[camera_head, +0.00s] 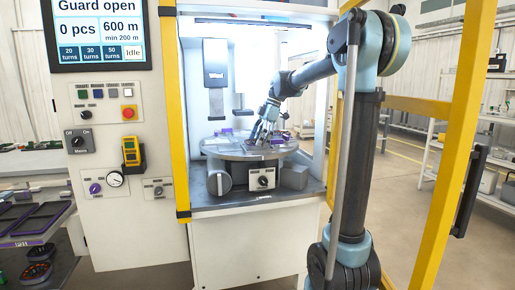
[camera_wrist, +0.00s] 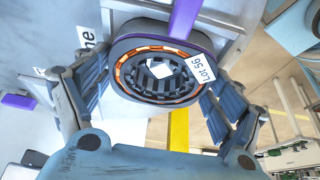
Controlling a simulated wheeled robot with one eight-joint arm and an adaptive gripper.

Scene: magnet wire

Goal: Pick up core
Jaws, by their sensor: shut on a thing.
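The core (camera_wrist: 122,82) is a thick dark grey ring with a purple rim, copper-coloured winding and dark teeth inside, and a white tag reading "Lot 56". In the wrist view it sits between the two finger pads of my gripper (camera_wrist: 157,98), which press on its left and right sides. In the head view my gripper (camera_head: 262,132) points down over the round table (camera_head: 232,152) inside the machine. The core is too small and too covered to make out there.
The machine has yellow guard posts (camera_head: 174,110) and an open guard door (camera_head: 405,103) at right. A motor (camera_head: 219,183) and a control box (camera_head: 261,179) stand before the table. A screen (camera_head: 100,35) reads "Guard open" and "Idle". Trays (camera_head: 40,218) lie at left.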

